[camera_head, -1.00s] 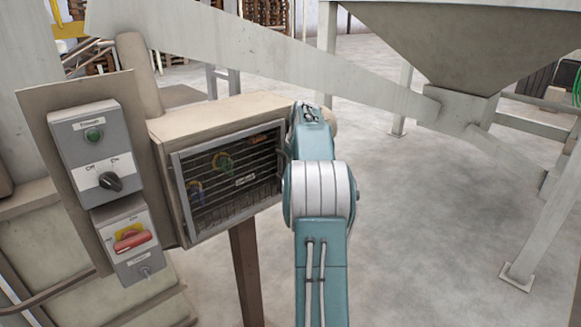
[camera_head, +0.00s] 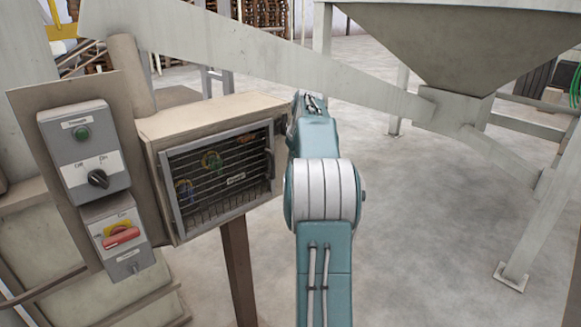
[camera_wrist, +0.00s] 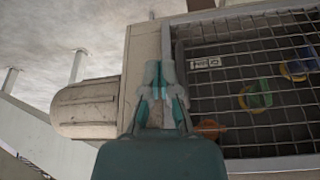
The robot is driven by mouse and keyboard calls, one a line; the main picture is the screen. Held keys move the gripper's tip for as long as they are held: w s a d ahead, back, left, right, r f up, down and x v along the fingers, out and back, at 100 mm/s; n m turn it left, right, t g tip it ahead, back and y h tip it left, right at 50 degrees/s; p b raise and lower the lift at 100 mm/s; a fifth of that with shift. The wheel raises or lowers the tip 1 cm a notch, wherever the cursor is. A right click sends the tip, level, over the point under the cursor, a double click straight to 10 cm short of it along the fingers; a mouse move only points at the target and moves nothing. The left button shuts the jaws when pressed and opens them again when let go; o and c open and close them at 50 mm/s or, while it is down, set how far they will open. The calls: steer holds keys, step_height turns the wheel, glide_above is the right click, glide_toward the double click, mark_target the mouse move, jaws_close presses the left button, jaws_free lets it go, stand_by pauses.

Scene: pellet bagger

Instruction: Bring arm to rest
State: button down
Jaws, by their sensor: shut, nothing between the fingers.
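My arm reaches forward in the head view, its teal and white links (camera_head: 323,190) upright just right of a beige box with a mesh door (camera_head: 217,178). My gripper is hidden behind the arm in that view. In the wrist view my gripper (camera_wrist: 160,78) is shut and empty, its fingertips together in front of the pale frame of the box (camera_wrist: 146,50). The mesh door (camera_wrist: 250,85) lies just to the right of the fingers. I cannot tell whether the fingers touch the box.
Left of the box is a switch panel with a green button (camera_head: 82,133), a black rotary knob (camera_head: 98,178) and a red switch (camera_head: 121,236). A grey hopper (camera_head: 455,45) and sloping beams stand behind and right. The concrete floor right of my arm is clear.

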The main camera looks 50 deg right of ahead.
steer(key=v, duration=0.6)
steer(key=shift+s+d, duration=0.2)
steer(key=shift+d, duration=0.45)
steer(key=shift+a, duration=0.1)
steer(key=a+r+n, duration=0.1)
steer(key=a+r, duration=0.1)
steer(key=a, duration=1.2)
steer(key=a+r, duration=0.2)
steer(key=a, duration=1.2)
steer(key=s+a+f+n, duration=0.1)
steer(key=s+a+f, duration=0.2)
steer(key=s+a, duration=0.3)
steer(key=s+a+f+t, duration=0.1)
steer(key=s+a+f, duration=0.3)
steer(key=s+a, duration=0.3)
steer(key=s+a+f+n+y, duration=0.1)
steer(key=s+a+f, duration=0.3)
steer(key=s+a, duration=0.2)
steer(key=shift+s+a+n+t, duration=0.3)
steer(key=shift+s+a, duration=0.05)
steer(key=shift+a, duration=0.15)
